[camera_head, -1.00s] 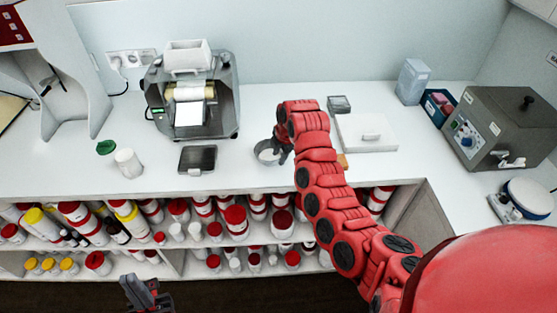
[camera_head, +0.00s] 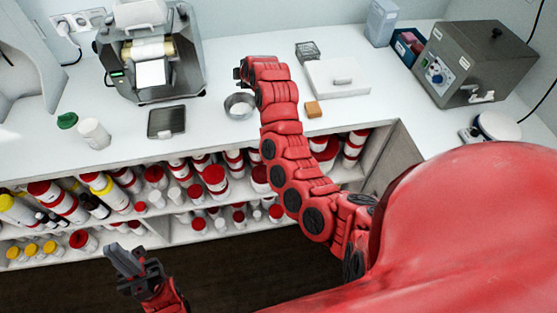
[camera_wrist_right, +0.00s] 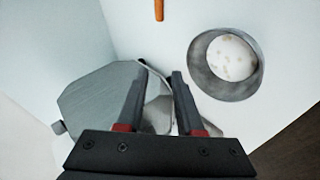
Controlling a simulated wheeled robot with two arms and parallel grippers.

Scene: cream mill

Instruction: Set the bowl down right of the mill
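The grey mill (camera_head: 195,68) stands on the white counter at the back left in the head view. The round metal bowl (camera_head: 239,106) sits on the counter, right of the mill and a little nearer the front. In the right wrist view the bowl (camera_wrist_right: 200,80) is at the upper right, with a pale mass in it. My right gripper (camera_wrist_right: 160,78) is open, its fingers apart and clear of the bowl. In the head view it is just behind the bowl, partly hidden by its arm. My left gripper (camera_head: 115,255) is low in front of the shelves, away from the bowl; its finger gap is unclear.
A dark flat device (camera_head: 166,122) lies left of the bowl. A white cup (camera_head: 93,134) and green lid (camera_head: 67,121) are farther left. An orange block (camera_head: 313,109) and a white lidded box (camera_head: 338,78) are to the right. Shelves of bottles run under the counter.

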